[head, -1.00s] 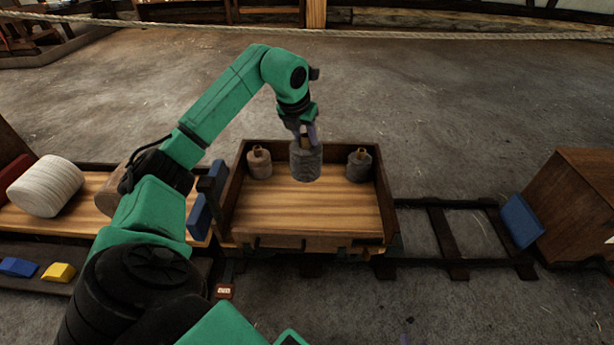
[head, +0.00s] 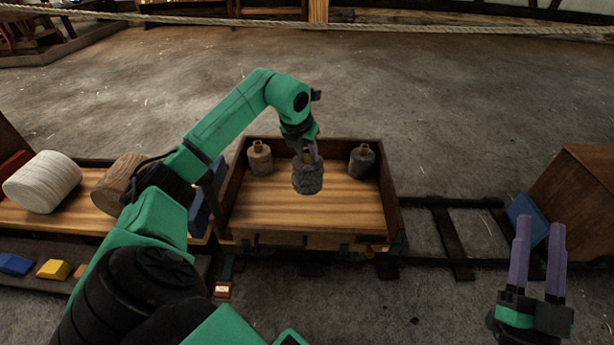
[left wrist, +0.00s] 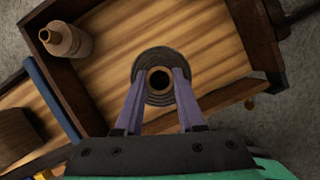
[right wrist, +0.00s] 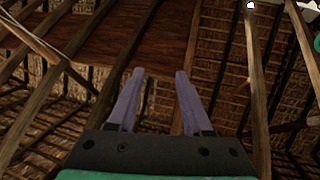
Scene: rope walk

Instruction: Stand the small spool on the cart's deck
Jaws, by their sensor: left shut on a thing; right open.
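The small spool (head: 307,178), dark grey and upright, is over the middle of the cart's deck (head: 300,213). My left gripper (head: 308,150) is shut on its top. In the left wrist view the fingertips (left wrist: 160,75) close on both sides of the spool's neck, and the spool's round flange (left wrist: 158,99) shows around it, with wooden deck below. I cannot tell whether its base touches the deck. My right gripper (head: 537,235) is open and empty, right of the cart above the track; its open fingers also show in the right wrist view (right wrist: 155,85).
Two other spools stand in the cart's back corners, a tan one (head: 260,158) at left and a grey one (head: 361,161) at right. Wooden walls (head: 396,205) edge the deck. Its front middle is clear. A shelf with a white rope roll (head: 43,182) stands left.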

